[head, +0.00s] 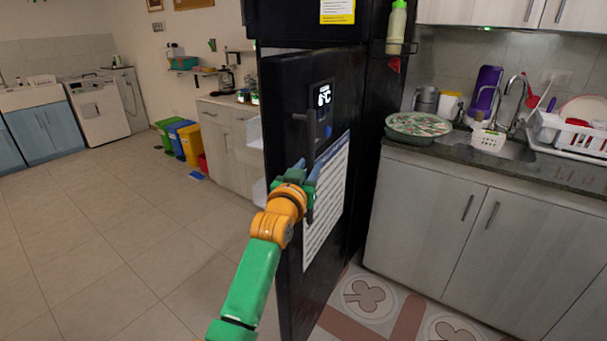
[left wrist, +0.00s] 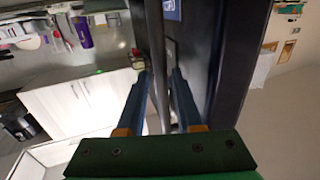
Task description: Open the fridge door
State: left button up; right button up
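The fridge is black, and its tall lower door (head: 290,85) stands partly open, with white inner shelves showing past its left edge. A long dark vertical handle (head: 311,130) runs down the door's front, below a lit temperature display. My left gripper (head: 318,172) is at the handle's lower half. In the left wrist view, the handle bar (left wrist: 156,45) passes between the two fingers of the left gripper (left wrist: 160,85). The fingers look apart, with small gaps beside the bar. My right gripper is in neither view.
A sink counter (head: 480,165) with cabinets stands right of the fridge. A low cabinet (head: 225,135) and coloured bins (head: 188,142) are beyond the door to the left. The tiled floor (head: 120,240) left of the door is clear.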

pick_arm(q)
jog(key=v, duration=0.4)
jog(key=shift+s, duration=0.3)
jog(key=s+a+f+g+y, duration=0.1)
jog(key=s+f+g, duration=0.1)
jog(key=f, duration=0.9)
jog(key=s+a+f+g, duration=0.1)
jog(key=f+g, duration=0.2)
jog(key=f, duration=0.9)
jog(key=s+a+f+g+y+p, duration=0.1)
jog(key=s+a+f+g, duration=0.1)
jog(key=s+f, duration=0.45)
jog(key=s+a+f+g, duration=0.1)
jog(key=s+a+f, duration=0.15)
jog(key=f, duration=0.65)
jog(key=s+a+f+g+y+p, duration=0.1)
jog(key=s+a+f+g, duration=0.15)
jog(key=s+f, duration=0.65)
jog(key=s+a+f+g+y, duration=0.1)
jog(key=s+a+f+g, duration=0.3)
jog(key=s, duration=0.9)
jog(key=s+a+f+g, duration=0.1)
jog(key=s+f, duration=0.1)
jog(key=s, duration=0.7)
jog(key=s+a+f+g, duration=0.1)
jog(key=s+f, duration=0.1)
jog(key=s, duration=0.6)
jog(key=shift+s+a+f+p, duration=0.3)
jog(key=shift+s+a+p, duration=0.05)
jog(key=shift+s+a, duration=0.05)
